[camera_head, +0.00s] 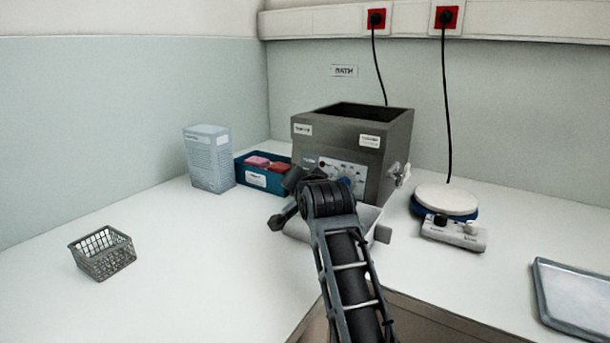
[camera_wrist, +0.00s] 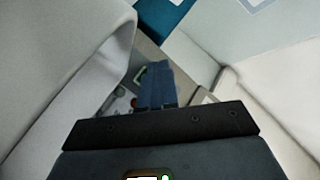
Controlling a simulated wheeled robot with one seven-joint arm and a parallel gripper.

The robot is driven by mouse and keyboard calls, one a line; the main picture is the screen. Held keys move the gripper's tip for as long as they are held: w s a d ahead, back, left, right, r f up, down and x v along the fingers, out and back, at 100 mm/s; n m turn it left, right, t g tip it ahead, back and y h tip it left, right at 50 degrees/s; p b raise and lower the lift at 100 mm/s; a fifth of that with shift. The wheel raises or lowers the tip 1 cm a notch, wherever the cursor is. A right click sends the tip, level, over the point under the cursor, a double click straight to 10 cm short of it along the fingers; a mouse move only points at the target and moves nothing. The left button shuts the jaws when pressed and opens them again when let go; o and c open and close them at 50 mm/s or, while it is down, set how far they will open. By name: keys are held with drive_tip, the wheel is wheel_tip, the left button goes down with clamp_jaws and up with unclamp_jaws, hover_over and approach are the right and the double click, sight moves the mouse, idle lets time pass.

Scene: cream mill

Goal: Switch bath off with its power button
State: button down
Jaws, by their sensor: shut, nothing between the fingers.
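The bath (camera_head: 345,135) is a dark grey open-topped box with labels on its front, standing on the white bench against the back wall. Its front control panel (camera_head: 342,168) carries small knobs or buttons and is partly hidden by my arm. In the wrist view, part of the panel (camera_wrist: 119,102) shows beside my gripper (camera_wrist: 156,70), with a red spot and a green-edged piece close to the fingers. The fingers are together and empty, pointing toward the bath's front. I cannot tell whether they touch it or which control is the power button.
A teal tray (camera_head: 248,187) with pink and red items and a pale carton (camera_head: 208,158) stand left of the bath. A hotplate (camera_head: 446,202) is on the right, a wire basket (camera_head: 103,252) at left and a metal tray (camera_head: 574,295) at right.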

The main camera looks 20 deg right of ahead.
drive_tip(key=s+a, duration=0.2)
drive_tip(key=a+p, duration=0.1)
drive_tip(key=shift+s+a+r, duration=0.35)
drive_tip(key=shift+s+a, duration=0.05)
drive_tip(key=shift+s, duration=0.1)
